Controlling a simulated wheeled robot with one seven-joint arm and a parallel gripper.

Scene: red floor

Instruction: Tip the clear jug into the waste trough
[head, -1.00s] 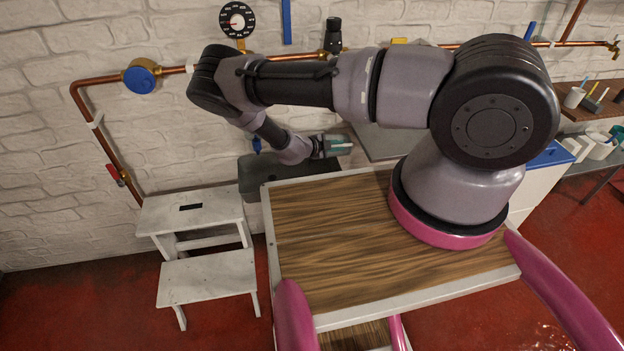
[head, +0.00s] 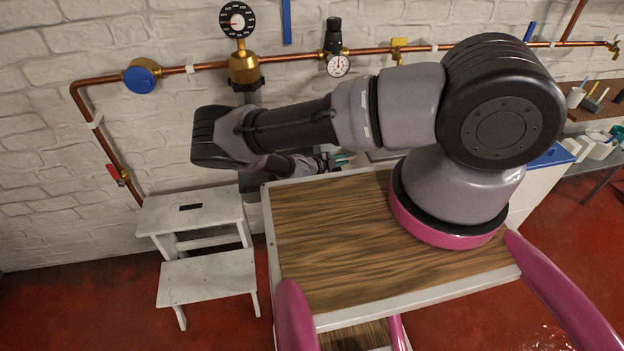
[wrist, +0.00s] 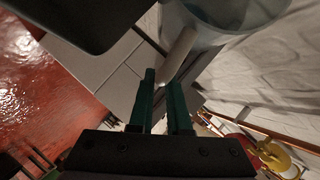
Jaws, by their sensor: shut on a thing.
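The clear jug (wrist: 238,22) is at the top right of the wrist view, partly cut off by the frame edge. Its pale handle (wrist: 180,52) reaches down to the fingertips. My gripper (wrist: 162,88), with green fingers, is shut on this handle. I cannot tell how far the jug is tilted. In the head view my gripper (head: 341,160) is small, beyond the far edge of the wooden top, and the jug cannot be made out. A dark grey box that looks like the waste trough (head: 249,188) stands against the wall there, mostly hidden behind my arm.
A white step stool (head: 205,275) stands on the red floor at left. Copper pipes (head: 295,57) with a brass valve (head: 243,70) and a gauge (head: 338,66) run along the brick wall behind my arm. A shelf with cups (head: 575,97) is at far right.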

